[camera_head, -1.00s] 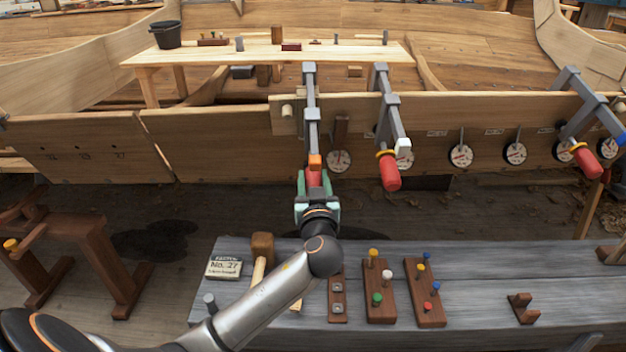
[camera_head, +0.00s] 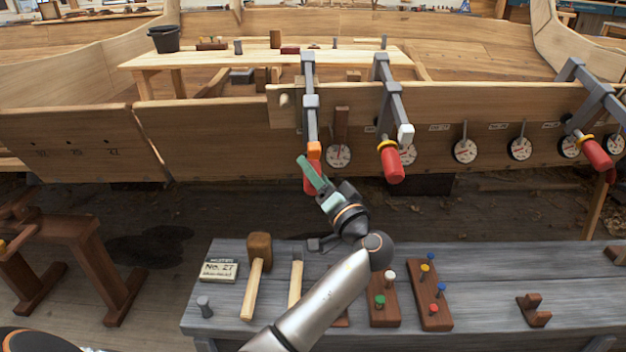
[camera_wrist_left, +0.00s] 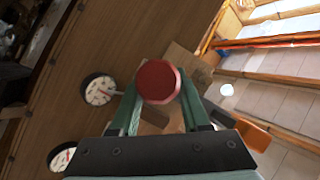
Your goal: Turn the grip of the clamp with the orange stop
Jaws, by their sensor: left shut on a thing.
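The clamp with the orange stop (camera_head: 314,149) is the leftmost grey clamp (camera_head: 311,112) on the plank edge. Its red grip (camera_head: 309,182) hangs just below the stop. My left gripper (camera_head: 314,177) has green fingers and is shut on this grip, tilted, coming from the lower right. In the left wrist view the round red end of the grip (camera_wrist_left: 158,82) sits between the two green fingers (camera_wrist_left: 160,98). The orange stop (camera_wrist_left: 253,133) shows there at the lower right. Part of the grip is hidden by a finger in the head view. My right gripper is not in view.
A clamp with a white stop (camera_head: 406,133) hangs to the right, and another clamp (camera_head: 592,100) is at the far right. Several round dials (camera_head: 465,151) line the plank. The grey bench (camera_head: 490,275) in front holds a mallet (camera_head: 258,265), a hammer and peg blocks.

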